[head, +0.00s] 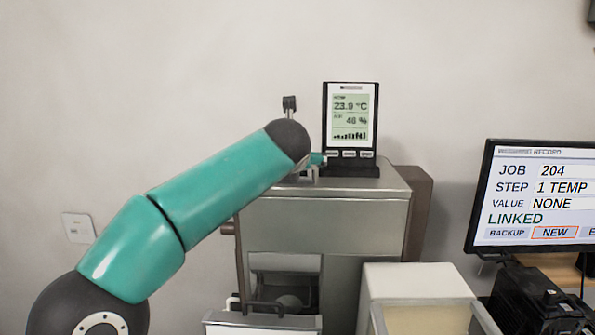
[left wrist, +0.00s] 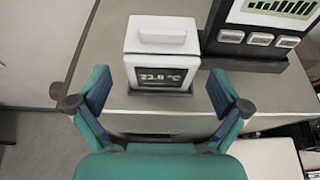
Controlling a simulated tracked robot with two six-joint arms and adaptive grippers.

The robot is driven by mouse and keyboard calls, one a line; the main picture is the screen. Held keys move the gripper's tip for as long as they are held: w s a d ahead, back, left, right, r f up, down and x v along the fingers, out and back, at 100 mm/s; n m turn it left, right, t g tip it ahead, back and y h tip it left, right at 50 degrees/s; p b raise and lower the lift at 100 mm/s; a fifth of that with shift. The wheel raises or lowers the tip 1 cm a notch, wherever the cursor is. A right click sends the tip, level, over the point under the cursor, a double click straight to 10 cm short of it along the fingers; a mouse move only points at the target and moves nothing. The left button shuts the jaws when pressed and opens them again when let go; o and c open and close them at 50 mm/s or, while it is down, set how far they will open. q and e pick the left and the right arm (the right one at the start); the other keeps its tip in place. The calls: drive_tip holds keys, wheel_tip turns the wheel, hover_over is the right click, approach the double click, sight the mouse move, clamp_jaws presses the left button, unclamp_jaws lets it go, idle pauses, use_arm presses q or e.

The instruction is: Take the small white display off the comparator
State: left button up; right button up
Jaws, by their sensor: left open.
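The small white display (left wrist: 163,40) stands upright on a dark base on the comparator's top. Its dark screen reads about 23.8 °C, and a raised white block is on its top. The comparator (head: 375,238) is the grey metal cabinet; its top also shows in the left wrist view (left wrist: 225,115). My left gripper (left wrist: 160,92) is open, with one teal finger to each side of the display's near face, apart from it. In the head view my left arm hides the display and most of the left gripper (head: 312,165). My right gripper is not in view.
A taller black-framed meter (head: 350,125) with a light screen stands close on the display's right. A monitor (head: 535,200) is at the right, above a black device (head: 535,300). A white box (head: 415,280) stands low in front. The wall is behind.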

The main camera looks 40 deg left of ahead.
use_arm(q)
drive_tip(key=shift+w+a+f, duration=0.2)
drive_tip(key=shift+w+f, duration=0.05)
drive_tip(key=shift+f, duration=0.05)
drive_tip(key=x, duration=0.4)
drive_tip(key=shift+w+f, duration=0.1)
drive_tip(key=shift+w, duration=0.05)
drive_tip(key=c, duration=1.2)
